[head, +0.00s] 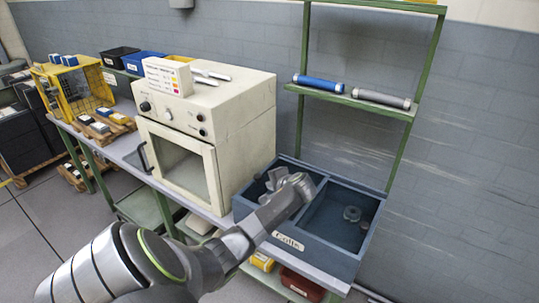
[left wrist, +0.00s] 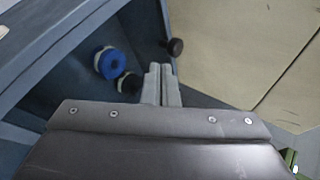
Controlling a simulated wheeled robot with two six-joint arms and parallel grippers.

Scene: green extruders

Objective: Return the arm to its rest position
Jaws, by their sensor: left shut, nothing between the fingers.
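My left arm reaches in from the bottom left in the head view. My left gripper (head: 273,180) is over the left compartment of the blue-grey bin (head: 293,234) labelled "Coils". In the left wrist view its two grey fingers (left wrist: 161,72) are together, with nothing between them. A blue coil (left wrist: 113,64) and a dark coil (left wrist: 128,83) lie in the bin beside the fingers in that view. Small grey coils (head: 352,214) lie in the right compartment. My right gripper is out of view.
A cream oven (head: 205,115) with a windowed front stands left of the bin. A green rack (head: 398,111) behind the bin holds a blue roll (head: 318,84) and a grey roll (head: 381,98). A yellow crate (head: 75,90) stands at the far left. Floor at lower left is clear.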

